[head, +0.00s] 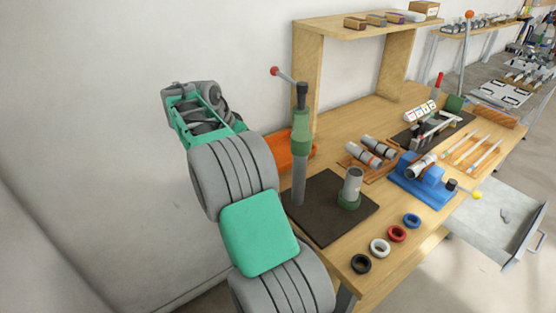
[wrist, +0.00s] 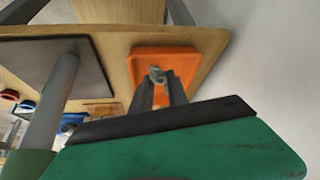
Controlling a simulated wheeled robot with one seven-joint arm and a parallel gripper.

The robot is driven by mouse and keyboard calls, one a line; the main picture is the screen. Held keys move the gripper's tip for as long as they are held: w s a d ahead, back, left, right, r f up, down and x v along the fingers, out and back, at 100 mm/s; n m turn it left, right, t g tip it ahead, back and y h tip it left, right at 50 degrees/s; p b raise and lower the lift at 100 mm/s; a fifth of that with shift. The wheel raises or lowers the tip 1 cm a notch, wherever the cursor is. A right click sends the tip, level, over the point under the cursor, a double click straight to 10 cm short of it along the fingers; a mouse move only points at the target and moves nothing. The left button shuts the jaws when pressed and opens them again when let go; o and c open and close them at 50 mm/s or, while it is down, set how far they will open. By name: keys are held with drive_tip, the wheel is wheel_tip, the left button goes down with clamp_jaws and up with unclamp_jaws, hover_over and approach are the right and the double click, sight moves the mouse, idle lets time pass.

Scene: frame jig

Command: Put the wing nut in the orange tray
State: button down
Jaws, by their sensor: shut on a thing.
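The wing nut (wrist: 156,74) is a small grey piece between my fingertips in the wrist view. My gripper (wrist: 158,82) is shut on it. The orange tray (wrist: 190,53) lies behind the fingertips in the wrist view, so the nut appears over the tray. I cannot tell the exact height of the nut above the tray floor. In the head view the orange tray (head: 292,150) is partly hidden by my arm and the press column at the back left of the bench. The wing nut and my fingertips cannot be made out there.
A press with a grey column (head: 299,180) and red-knobbed lever stands on a dark plate (head: 330,225) beside the tray. A wooden shelf (head: 306,75) rises behind. Coloured rings (head: 397,233), a blue fixture (head: 425,185) and metal cylinders (head: 362,153) lie to the right.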

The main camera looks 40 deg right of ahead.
sight(287, 157)
drive_tip(key=d+f, duration=0.3)
drive_tip(key=d, duration=0.2)
drive_tip(key=d+f+m+g+p, duration=0.1)
drive_tip(key=d+f, duration=0.3)
drive_tip(key=d, duration=0.2)
drive_tip(key=d+f+m, duration=0.1)
drive_tip(key=d+f, duration=0.2)
drive_tip(key=d, duration=0.3)
drive_tip(key=shift+s+f+p, duration=0.25)
drive_tip(key=shift+f+p, duration=0.05)
drive_tip(key=shift+a, duration=0.1)
drive_tip(key=shift+f, duration=0.15)
drive_tip(key=c, duration=1.3)
unclamp_jaws()
